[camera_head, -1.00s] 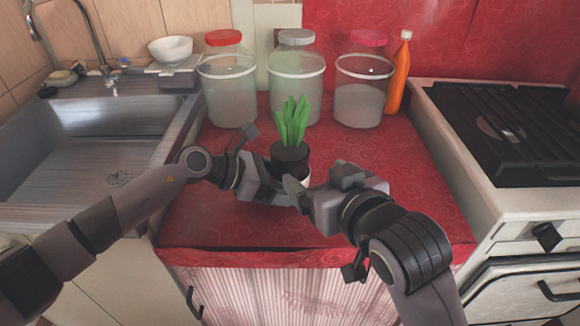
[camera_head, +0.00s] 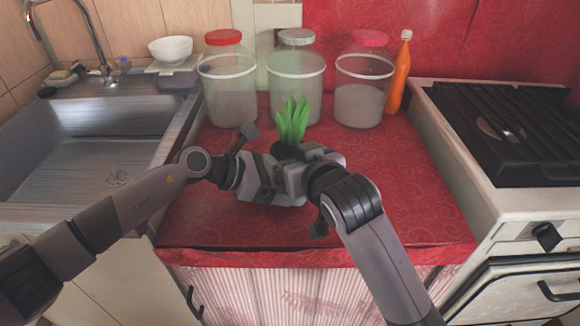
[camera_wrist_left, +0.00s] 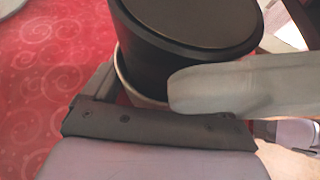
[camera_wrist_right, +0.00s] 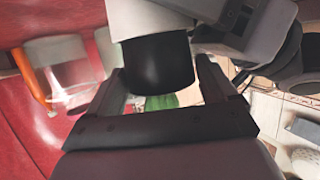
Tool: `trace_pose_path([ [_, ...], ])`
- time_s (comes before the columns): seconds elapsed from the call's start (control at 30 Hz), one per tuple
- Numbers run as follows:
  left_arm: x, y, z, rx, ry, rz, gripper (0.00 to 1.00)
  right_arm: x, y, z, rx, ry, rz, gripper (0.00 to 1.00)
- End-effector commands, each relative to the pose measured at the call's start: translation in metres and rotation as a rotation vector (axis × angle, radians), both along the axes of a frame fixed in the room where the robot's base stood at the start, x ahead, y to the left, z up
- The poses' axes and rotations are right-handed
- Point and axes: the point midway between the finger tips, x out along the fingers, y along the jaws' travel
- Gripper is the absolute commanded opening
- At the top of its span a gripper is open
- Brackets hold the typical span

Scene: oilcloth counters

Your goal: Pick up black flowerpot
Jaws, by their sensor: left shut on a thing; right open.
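My right gripper (camera_head: 292,175) is open at the pot's near right side. In the right wrist view the dark pot (camera_wrist_right: 158,62) shows between its fingers.
Three lidded jars (camera_head: 230,90) stand behind the pot, with an orange bottle (camera_head: 399,75) at their right. A sink (camera_head: 80,150) lies left and a stove (camera_head: 500,130) right. The red counter (camera_head: 400,200) is clear at right.

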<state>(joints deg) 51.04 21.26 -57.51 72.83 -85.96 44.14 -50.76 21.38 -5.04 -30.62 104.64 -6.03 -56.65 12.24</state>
Motion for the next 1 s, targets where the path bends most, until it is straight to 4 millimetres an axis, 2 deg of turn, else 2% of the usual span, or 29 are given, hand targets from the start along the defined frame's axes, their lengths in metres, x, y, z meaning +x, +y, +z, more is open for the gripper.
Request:
trace_pose_path([
  [0.3,0.0,0.0,0.0,0.0,0.0,0.0,0.69,0.004,0.002,-0.001,0.001,0.0,0.0,0.85],
  [0.33,0.0,0.0,0.0,0.0,0.0,0.0,0.69,0.004,0.002,-0.001,0.001,0.0,0.0,0.82],
  [0.47,0.0,0.0,0.0,0.0,0.0,0.0,0.69,0.004,0.002,-0.001,0.001,0.0,0.0,0.4],
  [0.77,0.0,0.0,0.0,0.0,0.0,0.0,0.69,0.004,0.002,0.004,0.003,-0.004,0.001,0.4],
  [0.87,0.0,0.0,0.0,0.0,0.0,0.0,0.69,0.004,0.002,0.017,0.004,-0.007,0.001,0.4],
  [1.0,0.0,0.0,0.0,0.0,0.0,0.0,0.69,0.004,0.002,0.046,0.006,-0.009,0.0,0.4],
])
